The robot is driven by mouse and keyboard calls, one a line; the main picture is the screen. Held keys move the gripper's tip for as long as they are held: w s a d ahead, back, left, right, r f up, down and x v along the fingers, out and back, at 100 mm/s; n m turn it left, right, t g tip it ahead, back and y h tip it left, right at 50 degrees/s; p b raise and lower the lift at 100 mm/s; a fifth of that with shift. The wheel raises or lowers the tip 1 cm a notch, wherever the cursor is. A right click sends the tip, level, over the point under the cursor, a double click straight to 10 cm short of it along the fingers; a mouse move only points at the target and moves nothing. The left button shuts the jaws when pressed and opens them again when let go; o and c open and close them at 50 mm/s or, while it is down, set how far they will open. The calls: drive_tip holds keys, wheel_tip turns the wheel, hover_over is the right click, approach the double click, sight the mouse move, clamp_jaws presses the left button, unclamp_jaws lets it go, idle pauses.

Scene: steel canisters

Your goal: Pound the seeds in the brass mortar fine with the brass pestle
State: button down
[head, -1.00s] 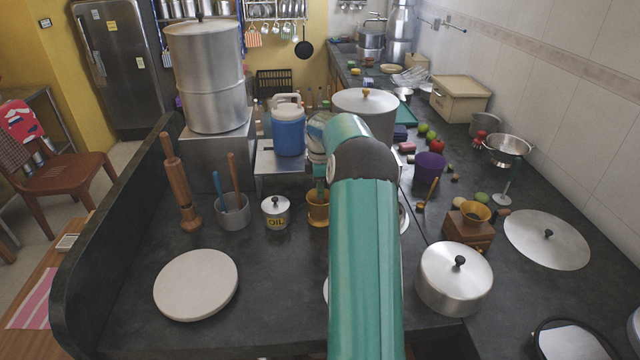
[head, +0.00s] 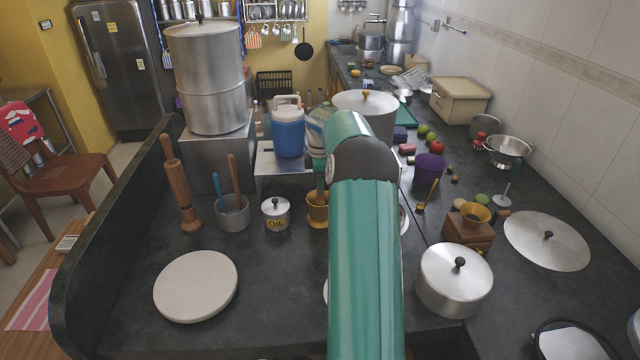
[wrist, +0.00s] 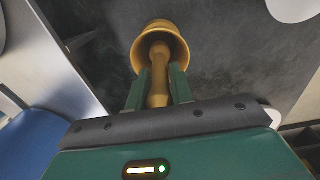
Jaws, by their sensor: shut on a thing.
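The brass mortar (head: 317,212) stands upright on the dark counter, partly hidden behind my arm in the head view. In the wrist view the mortar (wrist: 160,42) opens toward the camera. The brass pestle (wrist: 158,75) is between the green fingers of my gripper (wrist: 160,84), which is shut on it. The pestle's far end reaches into the mortar's mouth. The seeds inside cannot be made out. In the head view my gripper is mostly hidden by my arm.
The oil pot (head: 276,214) and a grey utensil cup (head: 233,213) stand left of the mortar. A blue jug (head: 288,132) is behind it. A white round board (head: 196,286) lies at front left. A lidded pot (head: 455,280) is at front right.

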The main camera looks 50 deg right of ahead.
idle(1.3)
drive_tip(key=shift+f, duration=0.15)
drive_tip(key=shift+f, duration=1.1)
drive_tip(key=shift+r, duration=0.15)
drive_tip(key=shift+r, duration=1.1)
drive_tip(key=shift+f, duration=0.1)
drive_tip(key=shift+f, duration=1.2)
